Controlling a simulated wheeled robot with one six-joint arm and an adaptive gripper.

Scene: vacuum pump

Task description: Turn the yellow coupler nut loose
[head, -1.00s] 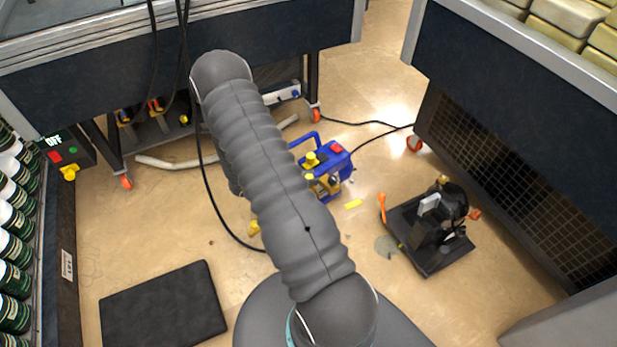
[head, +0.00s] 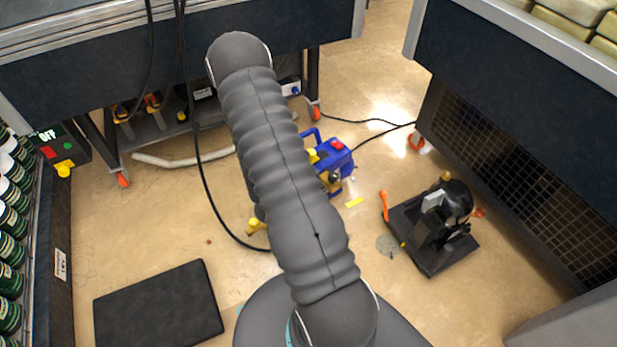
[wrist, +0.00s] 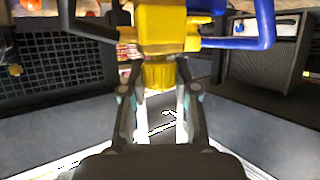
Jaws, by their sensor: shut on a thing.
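In the wrist view the ribbed yellow coupler nut (wrist: 159,75) sits below a larger yellow block (wrist: 165,28). My gripper (wrist: 160,86) has one finger on each side of the nut and is shut on it. The finger pads hide the sides of the nut. In the head view the blue pump (head: 337,157), with a red part on top and yellow fittings, stands on the floor, partly hidden by my arm. My gripper and the nut do not show there.
A black machine (head: 433,225) with orange levers stands at right. A dark mat (head: 160,305) lies at lower left. A control box (head: 62,150) reads OFF. Benches stand behind and at right.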

